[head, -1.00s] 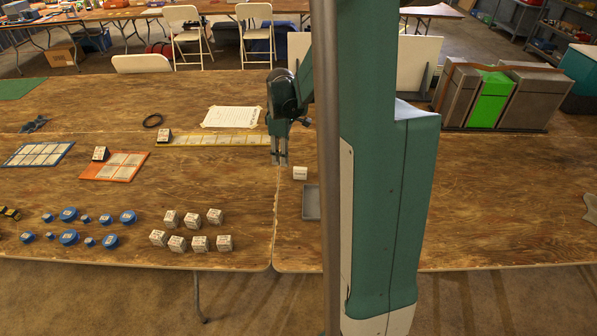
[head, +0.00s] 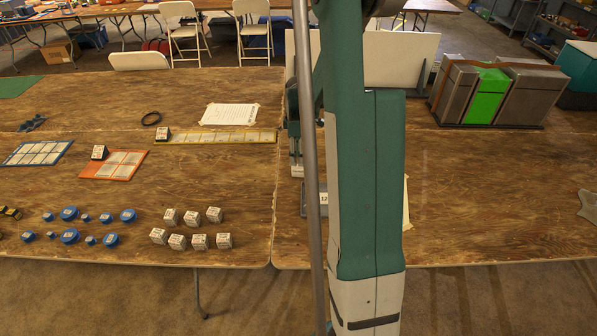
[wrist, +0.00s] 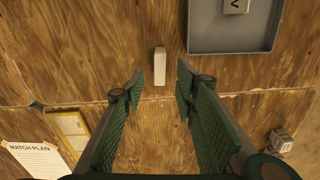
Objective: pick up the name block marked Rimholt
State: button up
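A small white block (wrist: 159,66) stands on the wooden table in the wrist view, seen from above. No lettering on it can be read, so I cannot confirm the name Rimholt. My gripper (wrist: 158,85) is open, its two green fingers spread to the left and right of the block's line. The block appears just beyond the fingertips, not gripped. In the head view my gripper (head: 296,157) is partly hidden behind my arm and the pole. The white block (head: 297,171) shows right at its fingertips.
A grey tray (head: 308,211) holding a marked block lies close by; the tray (wrist: 231,49) is upper right in the wrist view. A table seam runs beneath the gripper. Several white cubes (head: 200,241), a yellow strip (head: 225,137) and a paper sheet (head: 229,115) lie left.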

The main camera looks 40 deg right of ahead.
aim_at(298, 176)
jog(key=shift+f, duration=0.1)
jog(key=shift+f, duration=1.2)
jog(key=shift+f+b, duration=0.1)
jog(key=shift+b, duration=0.2)
jog(key=shift+f+b, duration=0.7)
jog(key=shift+f, duration=1.8)
jog(key=shift+c, duration=0.4)
grip_shut()
